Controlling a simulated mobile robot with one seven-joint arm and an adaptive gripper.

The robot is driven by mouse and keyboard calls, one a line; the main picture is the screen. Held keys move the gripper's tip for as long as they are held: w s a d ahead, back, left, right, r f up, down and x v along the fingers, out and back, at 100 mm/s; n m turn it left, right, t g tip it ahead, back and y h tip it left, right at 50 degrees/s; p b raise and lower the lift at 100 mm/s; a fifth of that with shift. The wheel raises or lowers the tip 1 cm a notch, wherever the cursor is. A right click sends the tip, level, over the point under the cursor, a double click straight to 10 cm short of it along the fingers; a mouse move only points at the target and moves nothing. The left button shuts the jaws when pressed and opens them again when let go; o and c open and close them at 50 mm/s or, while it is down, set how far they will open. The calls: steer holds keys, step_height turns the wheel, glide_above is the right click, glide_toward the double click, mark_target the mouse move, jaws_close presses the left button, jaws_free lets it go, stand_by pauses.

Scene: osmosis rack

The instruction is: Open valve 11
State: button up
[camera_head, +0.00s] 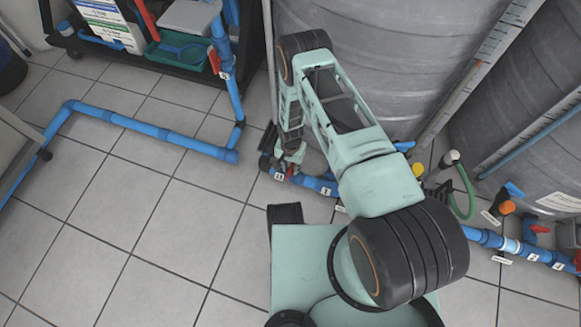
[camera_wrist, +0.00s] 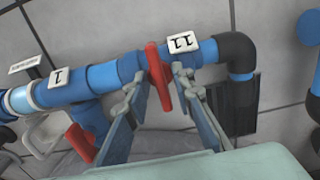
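Valve 11 has a red handle (camera_wrist: 158,77) on a blue pipe, beside a white tag reading 11 (camera_wrist: 183,41), upside down in the wrist view. In the head view, the red handle (camera_head: 290,171) shows small under the end of my arm. My gripper (camera_wrist: 159,75) is open, with its two fingers on either side of the handle. Narrow gaps seem to show between handle and fingers; contact is unclear. In the head view my gripper (camera_head: 289,157) is low over the pipe, its fingertips hard to make out.
A tag reading 1 (camera_wrist: 58,77) and another red handle (camera_wrist: 80,142) are left of valve 11. A black elbow (camera_wrist: 237,53) ends the pipe at right. Large grey tanks (camera_head: 390,60) stand behind. Another blue pipe (camera_head: 150,130) crosses the tiled floor at left.

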jaws_close()
steer(key=shift+n, duration=0.4)
steer(key=n, duration=1.2)
steer(key=shift+n, duration=2.6)
